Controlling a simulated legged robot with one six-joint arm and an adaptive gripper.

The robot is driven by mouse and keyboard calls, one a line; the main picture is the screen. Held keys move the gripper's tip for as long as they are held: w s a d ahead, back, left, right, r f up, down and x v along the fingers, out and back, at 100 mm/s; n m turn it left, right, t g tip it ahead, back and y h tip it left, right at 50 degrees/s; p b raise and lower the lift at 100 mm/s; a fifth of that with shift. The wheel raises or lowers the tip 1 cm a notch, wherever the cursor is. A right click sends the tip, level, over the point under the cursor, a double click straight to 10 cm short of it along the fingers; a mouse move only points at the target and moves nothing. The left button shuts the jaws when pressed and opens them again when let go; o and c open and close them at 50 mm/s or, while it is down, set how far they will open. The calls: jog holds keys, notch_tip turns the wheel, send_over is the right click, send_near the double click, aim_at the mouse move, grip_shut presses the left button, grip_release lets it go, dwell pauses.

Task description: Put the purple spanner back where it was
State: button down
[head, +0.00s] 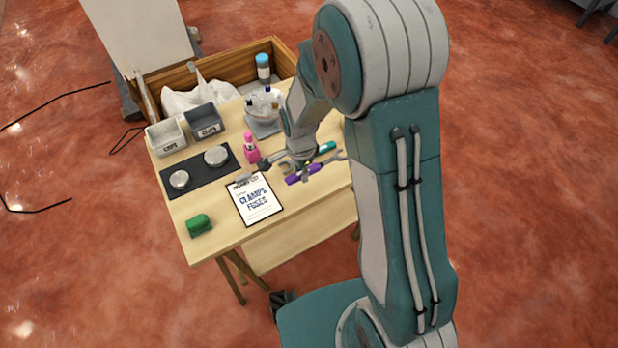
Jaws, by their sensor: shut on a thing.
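The purple spanner (310,173) is at the right side of the wooden table, with a purple handle and a grey open jaw pointing right. My gripper (291,168) is low over the table at the spanner's left end. It is shut on the purple spanner, though the fingers are small and partly hidden by my wrist. Whether the spanner touches the tabletop cannot be told.
A teal-handled tool (327,148) lies just behind the spanner. A pink bottle (251,148), a clipboard (256,200), a black mat (198,172) with two round metal pieces, grey bins (202,121) and a green object (199,224) share the table (225,236). The front right tabletop is clear.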

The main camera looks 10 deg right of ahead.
aim_at(308, 184)
jog(key=d+f, duration=0.1)
jog(key=w+d+f, duration=0.1)
jog(key=shift+d+f, duration=0.1)
jog(key=shift+f, duration=0.25)
notch_tip(308, 184, down, 3)
jog(key=shift+w+f, duration=0.15)
jog(key=shift+f, duration=0.25)
jog(key=shift+d, duration=0.1)
jog(key=shift+c, duration=2.2)
grip_release()
